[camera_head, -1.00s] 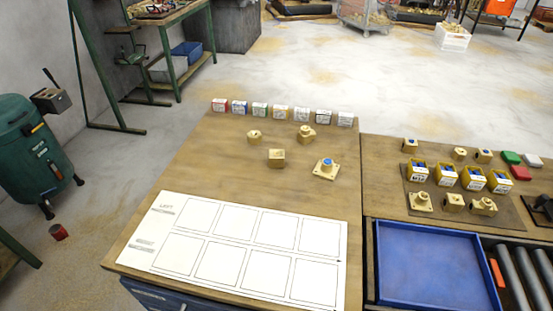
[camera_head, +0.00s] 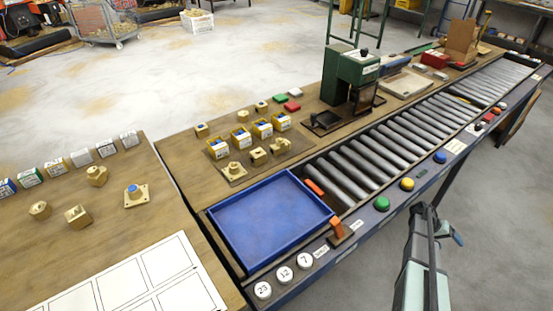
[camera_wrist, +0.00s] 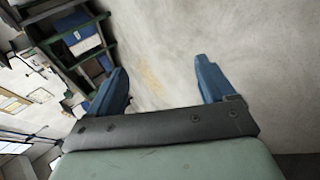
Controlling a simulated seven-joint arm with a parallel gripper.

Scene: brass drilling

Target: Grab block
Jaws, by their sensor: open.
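Several brass blocks and fittings lie on the left wooden table in the head view: a cube-like block (camera_head: 77,215), a smaller block (camera_head: 40,210), an angled fitting (camera_head: 97,176) and a square-flanged piece with a blue top (camera_head: 136,196). More brass pieces sit on the right bench, including a flanged one (camera_head: 235,170) and a block (camera_head: 258,156). My gripper (camera_wrist: 160,85) is open in the wrist view, with two blue fingers wide apart and nothing between them. Bare floor shows beyond the fingers. My arm shows at the head view's lower right, clear of the brass pieces.
A blue tray (camera_head: 270,222) lies empty on the right bench. A roller conveyor (camera_head: 400,150) runs beside it. A green drill press (camera_head: 352,80) stands behind the rollers. Yellow bins (camera_head: 241,138), small labelled boxes (camera_head: 82,157) and a white grid sheet (camera_head: 125,285) are also there.

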